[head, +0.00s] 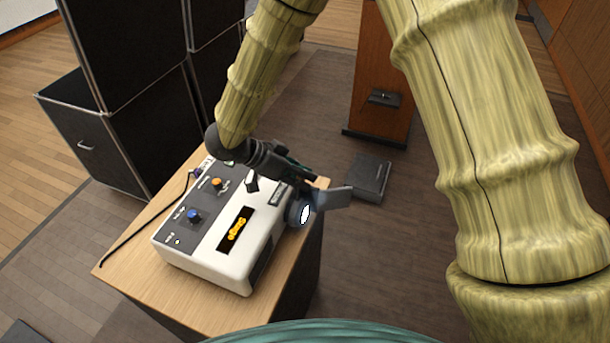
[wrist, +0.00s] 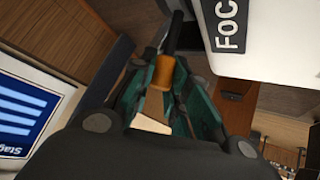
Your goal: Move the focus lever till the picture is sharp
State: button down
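The projector (head: 208,250) is a pale box with a grey control panel on a wooden-topped stand. Its round lens (head: 304,214) faces right. The focus lever (wrist: 164,74) shows an orange end on a dark rod in the wrist view; in the head view my gripper hides it. My gripper (head: 300,178) is beside the projector's lens side, its fingers closed around the orange end, which lies between the teal pads. A label reading "FOC" (wrist: 231,27) is on the pale casing.
A blue knob (head: 194,216) and an orange knob (head: 216,183) are on the panel. A black cable (head: 150,220) crosses the wooden top (head: 135,272). Black cases (head: 110,140) stand behind left. A wooden lectern (head: 380,80) and a dark floor box (head: 368,177) are beyond.

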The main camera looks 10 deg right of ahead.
jog(key=shift+s, duration=0.1)
jog(key=shift+s+a+r+m+t+h+p, duration=0.3)
jog(key=shift+s+a+t+h+p, duration=0.2)
jog(key=shift+s+h+p, duration=0.15)
jog(key=c, duration=1.4)
grip_release()
jog(key=shift+o, duration=0.2)
jog(key=shift+f, duration=0.1)
jog(key=shift+a, duration=0.15)
jog(key=w+v, duration=0.1)
jog(key=v, duration=1)
jog(key=shift+s+r, duration=0.4)
jog(key=shift+s, duration=0.15)
